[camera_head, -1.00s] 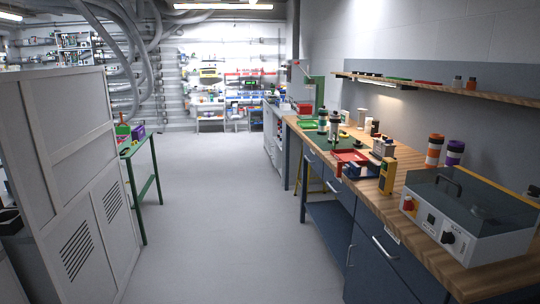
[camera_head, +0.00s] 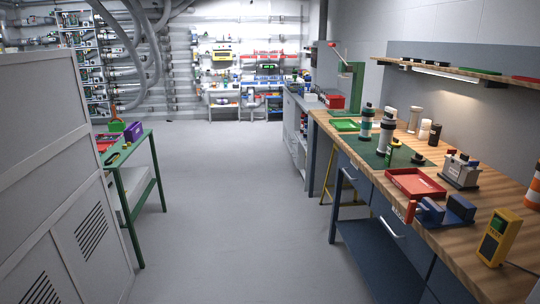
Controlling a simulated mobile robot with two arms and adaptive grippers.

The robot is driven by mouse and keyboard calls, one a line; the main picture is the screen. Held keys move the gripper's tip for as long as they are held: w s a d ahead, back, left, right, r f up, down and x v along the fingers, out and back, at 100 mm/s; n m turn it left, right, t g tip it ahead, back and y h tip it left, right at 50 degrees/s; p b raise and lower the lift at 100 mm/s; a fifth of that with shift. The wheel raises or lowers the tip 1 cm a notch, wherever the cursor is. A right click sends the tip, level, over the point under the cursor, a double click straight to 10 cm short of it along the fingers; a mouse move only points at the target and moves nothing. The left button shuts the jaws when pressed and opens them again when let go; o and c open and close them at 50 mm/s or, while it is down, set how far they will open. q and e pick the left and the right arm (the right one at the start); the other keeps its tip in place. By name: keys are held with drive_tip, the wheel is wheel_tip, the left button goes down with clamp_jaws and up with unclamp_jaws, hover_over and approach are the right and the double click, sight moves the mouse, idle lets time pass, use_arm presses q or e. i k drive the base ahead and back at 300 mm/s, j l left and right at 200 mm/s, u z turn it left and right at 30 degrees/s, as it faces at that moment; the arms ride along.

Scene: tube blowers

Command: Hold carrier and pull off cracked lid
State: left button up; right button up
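Two upright carriers stand on the dark green mat (camera_head: 350,147) on the wooden workbench to the right.
On the bench are a red tray (camera_head: 414,184), a green tray (camera_head: 344,125), a blue vise-like fixture (camera_head: 445,211), a grey device (camera_head: 460,171) and a yellow meter (camera_head: 498,238). A white cabinet (camera_head: 50,170) and green table (camera_head: 137,160) stand left. The floor (camera_head: 240,210) between is clear.

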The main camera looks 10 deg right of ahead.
sight(369, 106)
drive_tip(key=i, duration=1)
drive_tip(key=i+z, duration=0.1)
drive_tip(key=i, duration=0.9)
